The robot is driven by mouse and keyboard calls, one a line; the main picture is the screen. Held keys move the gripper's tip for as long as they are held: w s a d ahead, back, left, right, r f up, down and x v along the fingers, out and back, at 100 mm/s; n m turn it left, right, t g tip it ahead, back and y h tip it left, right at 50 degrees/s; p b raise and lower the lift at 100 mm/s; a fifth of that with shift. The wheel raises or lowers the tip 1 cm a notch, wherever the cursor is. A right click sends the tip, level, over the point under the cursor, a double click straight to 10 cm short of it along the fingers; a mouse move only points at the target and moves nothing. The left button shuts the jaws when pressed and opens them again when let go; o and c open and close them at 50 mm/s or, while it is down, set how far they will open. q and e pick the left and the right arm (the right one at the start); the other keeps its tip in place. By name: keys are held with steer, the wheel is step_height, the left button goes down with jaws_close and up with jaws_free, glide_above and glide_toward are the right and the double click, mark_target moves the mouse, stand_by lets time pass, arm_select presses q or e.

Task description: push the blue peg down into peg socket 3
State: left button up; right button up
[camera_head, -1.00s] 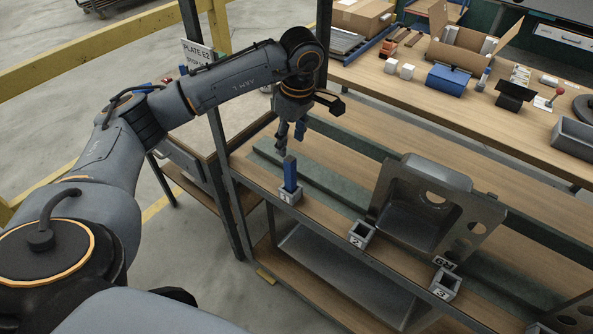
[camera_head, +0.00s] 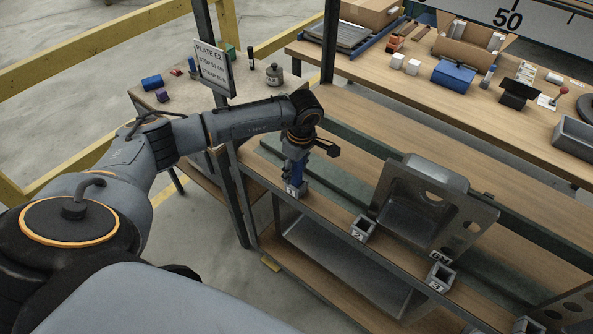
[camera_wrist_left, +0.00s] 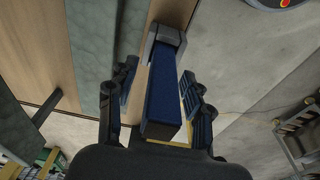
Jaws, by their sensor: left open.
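The blue peg (camera_wrist_left: 160,105) stands upright in peg socket 1 (camera_head: 294,190) at the left end of the shelf; its lower end sits in the grey socket (camera_wrist_left: 165,36). My left gripper (camera_head: 297,171) is over socket 1, pointing down. In the left wrist view, its open fingers (camera_wrist_left: 160,84) stand on both sides of the peg, with a gap visible at each side. In the head view, the gripper largely covers the peg. Peg socket 3 (camera_head: 441,277) is farther right along the shelf's front edge and looks empty. My right gripper is not in view.
Socket 2 (camera_head: 362,229), which looks empty, lies between sockets 1 and 3. A steel sink panel (camera_head: 427,215) stands behind sockets 2 and 3. A dark rack post (camera_head: 238,195) rises left of socket 1. A side table (camera_head: 190,110) holds small items.

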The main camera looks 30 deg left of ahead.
arm_select(q)
jaws_close()
